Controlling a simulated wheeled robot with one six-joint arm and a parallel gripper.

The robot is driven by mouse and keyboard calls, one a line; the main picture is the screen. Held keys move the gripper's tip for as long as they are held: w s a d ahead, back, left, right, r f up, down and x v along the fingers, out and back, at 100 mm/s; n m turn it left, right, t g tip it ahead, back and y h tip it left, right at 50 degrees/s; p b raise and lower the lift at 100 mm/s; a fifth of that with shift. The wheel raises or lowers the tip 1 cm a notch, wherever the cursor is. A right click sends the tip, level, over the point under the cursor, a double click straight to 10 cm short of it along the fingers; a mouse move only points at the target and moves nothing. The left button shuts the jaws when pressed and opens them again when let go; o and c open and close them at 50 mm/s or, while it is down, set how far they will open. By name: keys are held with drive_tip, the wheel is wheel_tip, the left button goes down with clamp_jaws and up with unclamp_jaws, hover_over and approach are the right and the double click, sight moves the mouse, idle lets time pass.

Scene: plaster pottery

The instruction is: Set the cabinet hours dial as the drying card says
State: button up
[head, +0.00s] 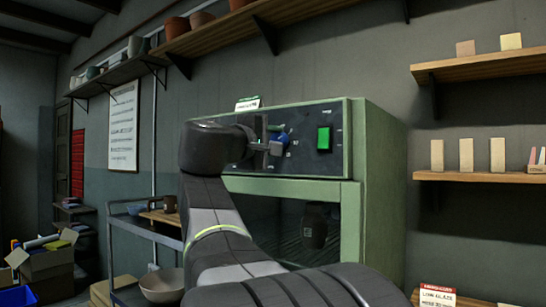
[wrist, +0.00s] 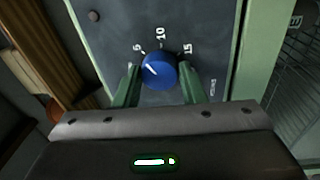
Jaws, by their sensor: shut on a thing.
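The drying cabinet (head: 385,160) is green with a dark control panel. In the wrist view, its blue hours dial (wrist: 160,76) has a white pointer line tilted up and left, toward the 5. The marks 5, 10 and 15 show around the dial's upper side. My gripper (wrist: 158,82) has one finger on each side of the dial and is shut on it. In the head view, my gripper (head: 270,146) partly hides the blue dial (head: 282,138). A small card with a green header (head: 248,103) stands on the cabinet top; its text is too small to read.
A green square button (head: 324,138) is right of the dial. A dark pot (head: 314,227) shows behind the cabinet's glass. A card with a red header (head: 437,297) stands at lower right. Wall shelves (head: 480,176) are on the right; a cart with a bowl (head: 162,285) is on the left.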

drive_tip(key=shift+w+a+m+g+h+b, duration=0.1)
drive_tip(key=shift+m+g+h+b, duration=0.25)
drive_tip(key=shift+m+b, duration=1.95)
drive_tip(key=shift+w+a+m+g+h+b, duration=0.1)
drive_tip(key=shift+m+g+h+b, duration=0.4)
drive_tip(key=shift+m, duration=3.45)
drive_tip(key=shift+m+g+h+b, duration=0.15)
drive_tip(key=shift+m+b, duration=1.45)
drive_tip(key=shift+m, duration=1.55)
drive_tip(key=o, duration=1)
drive_tip(key=shift+s, duration=0.1)
drive_tip(key=v, duration=1.3)
drive_tip(key=shift+s+a, duration=0.2)
drive_tip(key=shift+s, duration=0.15)
